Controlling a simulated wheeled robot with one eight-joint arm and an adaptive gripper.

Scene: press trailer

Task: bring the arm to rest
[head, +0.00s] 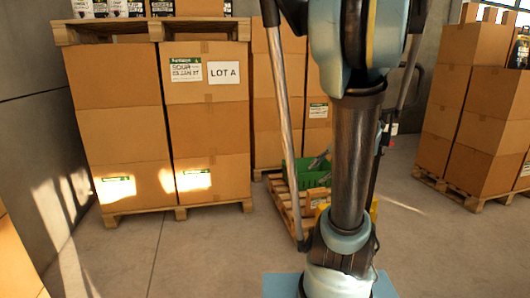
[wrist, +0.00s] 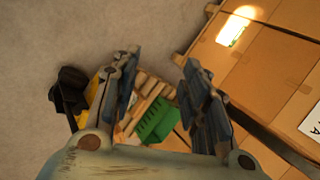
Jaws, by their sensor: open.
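My gripper (wrist: 160,62) is open in the wrist view, its two dark fingers spread apart with nothing between the tips. Bare floor shows beyond the tips. My arm stands upright through the right middle of the head view. I cannot make out the gripper clearly there.
A green crate (head: 312,172) sits by low wooden slats (head: 284,196) behind my arm; the crate also shows in the wrist view (wrist: 157,121). Stacked cartons (head: 120,134) marked Lot A stand left, and more cartons (head: 487,110) stand right on pallets. Floor (head: 205,255) is clear at front left.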

